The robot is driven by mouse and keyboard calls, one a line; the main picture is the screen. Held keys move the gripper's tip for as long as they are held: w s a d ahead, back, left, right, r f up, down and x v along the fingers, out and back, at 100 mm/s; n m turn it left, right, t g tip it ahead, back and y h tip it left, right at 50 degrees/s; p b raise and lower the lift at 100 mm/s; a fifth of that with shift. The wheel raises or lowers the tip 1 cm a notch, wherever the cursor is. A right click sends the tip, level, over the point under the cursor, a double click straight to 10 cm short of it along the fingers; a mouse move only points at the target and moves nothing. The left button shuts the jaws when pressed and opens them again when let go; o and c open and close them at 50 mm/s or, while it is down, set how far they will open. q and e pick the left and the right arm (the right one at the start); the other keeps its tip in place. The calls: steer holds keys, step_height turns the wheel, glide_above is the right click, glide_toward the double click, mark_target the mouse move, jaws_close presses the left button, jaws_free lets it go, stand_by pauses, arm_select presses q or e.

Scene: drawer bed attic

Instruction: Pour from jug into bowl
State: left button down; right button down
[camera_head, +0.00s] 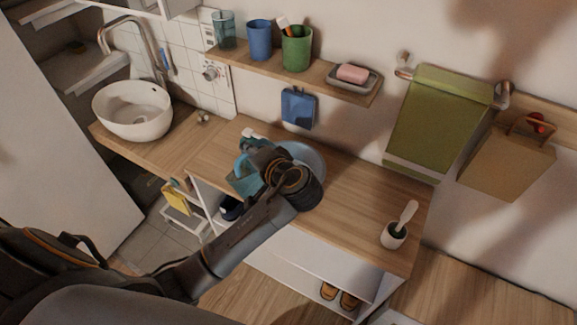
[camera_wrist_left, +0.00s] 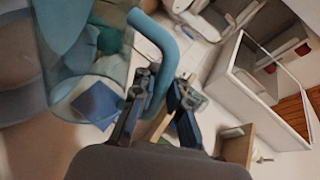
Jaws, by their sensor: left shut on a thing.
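The teal jug (camera_head: 243,181) is in the air over the front edge of the wooden counter, near the picture's middle. My left gripper (camera_head: 266,160) is shut on its handle. In the left wrist view the blue handle (camera_wrist_left: 166,50) passes between my two fingers (camera_wrist_left: 160,98), and the see-through jug body (camera_wrist_left: 62,30) is at upper left. The jug looks tilted; I cannot tell how far, or whether anything flows from it. The light blue bowl (camera_head: 313,158) is on the counter just behind my gripper, partly hidden by it. My right gripper is in neither view.
A white basin (camera_head: 133,112) with a tap (camera_head: 137,38) is at the left. A wall shelf (camera_head: 330,78) above holds cups and a soap dish (camera_head: 349,82).

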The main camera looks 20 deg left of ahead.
arm_select(q)
steer(key=shift+w+d+m+g+p, duration=0.15)
steer(key=shift+w+d+p, duration=0.15)
steer(key=shift+w, duration=0.2)
steer(key=shift+w+d+m+g+p, duration=0.15)
steer(key=shift+w+p, duration=0.2)
steer(key=shift+w, duration=0.1)
